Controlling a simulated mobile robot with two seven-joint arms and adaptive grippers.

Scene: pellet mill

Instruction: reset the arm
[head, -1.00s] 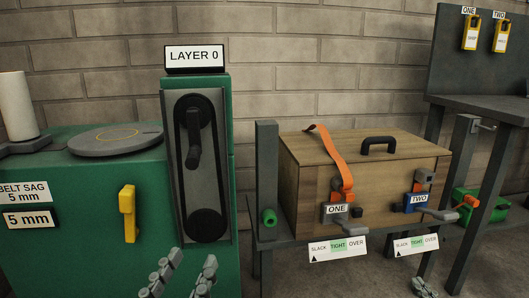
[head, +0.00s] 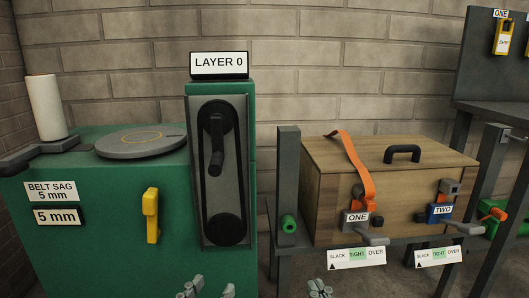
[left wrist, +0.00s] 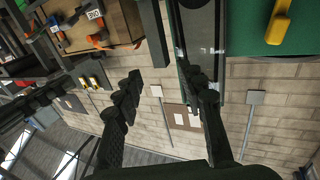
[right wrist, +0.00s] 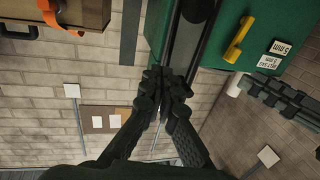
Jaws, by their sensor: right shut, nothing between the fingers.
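My left gripper (head: 207,290) is at the bottom edge of the head view, in front of the green machine. Its fingers stand apart with nothing between them in the left wrist view (left wrist: 160,85). My right gripper (head: 319,289) also just shows at the bottom edge, in front of the bench with the wooden box. In the right wrist view (right wrist: 163,84) its fingers are together and empty. The head view cuts off most of both arms.
The green machine (head: 110,245) carries a belt panel with a black crank (head: 216,155) and a yellow handle (head: 152,215). A wooden box (head: 400,185) with an orange strap (head: 350,158) stands right of it. A grey post (head: 288,170) stands between them.

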